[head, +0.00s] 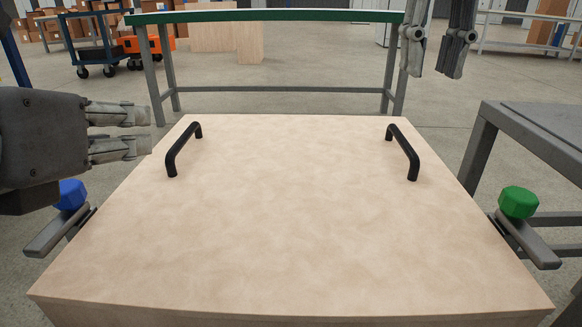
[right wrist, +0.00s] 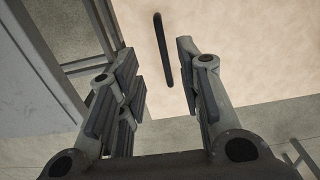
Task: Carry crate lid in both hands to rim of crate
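The crate lid (head: 290,220) is a large pale wooden panel lying flat in front of me in the head view. It carries two black bar handles, a left one (head: 182,150) and a right one (head: 405,152). My left gripper (head: 135,130) is open and empty, left of the left handle and apart from it. My right gripper (head: 434,55) is open and points down beyond the lid's far right corner. In the right wrist view, a black handle (right wrist: 163,50) shows past the open fingers (right wrist: 156,62), with nothing held. No separate crate rim can be told apart.
A blue knob (head: 71,194) and a green knob (head: 518,202) on grey arms flank the lid. A grey table (head: 545,130) stands close on the right. A green-edged bench (head: 270,15) stands beyond the lid. A blue cart and boxes are farther back left.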

